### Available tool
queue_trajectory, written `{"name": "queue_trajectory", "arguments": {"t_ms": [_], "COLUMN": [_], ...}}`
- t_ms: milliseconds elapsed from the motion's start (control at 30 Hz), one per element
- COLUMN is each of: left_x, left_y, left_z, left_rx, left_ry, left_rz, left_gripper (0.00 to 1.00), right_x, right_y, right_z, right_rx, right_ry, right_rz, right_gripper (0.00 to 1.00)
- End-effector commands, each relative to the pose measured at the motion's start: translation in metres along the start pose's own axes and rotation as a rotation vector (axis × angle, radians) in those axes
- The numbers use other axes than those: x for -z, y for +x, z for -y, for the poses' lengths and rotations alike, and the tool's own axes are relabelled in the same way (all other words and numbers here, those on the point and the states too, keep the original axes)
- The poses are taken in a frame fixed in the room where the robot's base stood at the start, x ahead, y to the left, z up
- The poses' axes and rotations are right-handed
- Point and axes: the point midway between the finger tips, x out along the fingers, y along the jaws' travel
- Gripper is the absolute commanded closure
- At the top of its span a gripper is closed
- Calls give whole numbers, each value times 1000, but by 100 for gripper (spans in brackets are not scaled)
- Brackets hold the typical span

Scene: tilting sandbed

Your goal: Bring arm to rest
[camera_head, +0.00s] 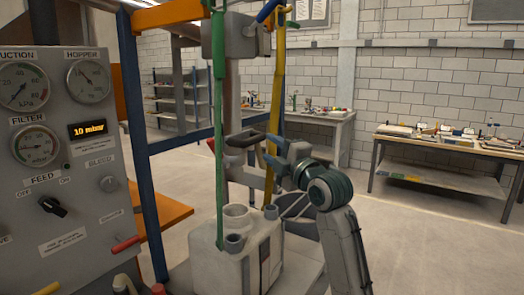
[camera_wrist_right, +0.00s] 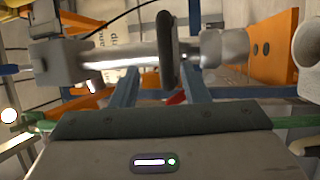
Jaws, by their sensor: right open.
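My right arm (camera_head: 348,240) comes in from the bottom right of the head view and bends at a dark teal wrist joint. Its gripper (camera_head: 274,152) is open, with its fingers pointing left, close to the yellow upright. A dark handle (camera_head: 246,139) is just left of the fingers; I cannot tell whether they touch it. In the right wrist view, my grey gripper body fills the bottom, and a dark upright handle or disc (camera_wrist_right: 167,50) on a grey shaft stands beyond it. My left gripper is out of view.
The gauge panel (camera_head: 60,160) stands at the left. A blue frame (camera_head: 148,190), a green pole (camera_head: 219,120) and a yellow pole (camera_head: 277,90) crowd the middle. A grey box with sockets (camera_head: 240,258) is below the gripper. Floor at the right is clear before a workbench (camera_head: 440,165).

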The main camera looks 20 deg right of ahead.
Motion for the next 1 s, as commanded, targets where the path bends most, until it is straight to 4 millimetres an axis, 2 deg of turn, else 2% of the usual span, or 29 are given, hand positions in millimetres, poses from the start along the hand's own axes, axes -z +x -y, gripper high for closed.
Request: {"name": "queue_trajectory", "arguments": {"t_ms": [100,200,733,767,867,967,1000], "left_x": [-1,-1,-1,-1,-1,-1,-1], "left_y": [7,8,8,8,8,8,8], "left_z": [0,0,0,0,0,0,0], "left_rx": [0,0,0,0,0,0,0], "left_ry": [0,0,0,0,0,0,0], "left_rz": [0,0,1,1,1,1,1], "left_gripper": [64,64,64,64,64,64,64], "right_x": [-1,0,0,0,-1,-1,0], "right_y": [-15,-21,-23,-24,-32,-50,-61], "right_z": [1,0,3,7,39,94,121], "right_rx": [-1,-1,6,14,72,175,225], "right_ry": [-2,0,7,15,73,185,241], "right_rz": [1,0,2,4,21,61,85], "right_gripper": [59,59,59,59,59,59,59]}}
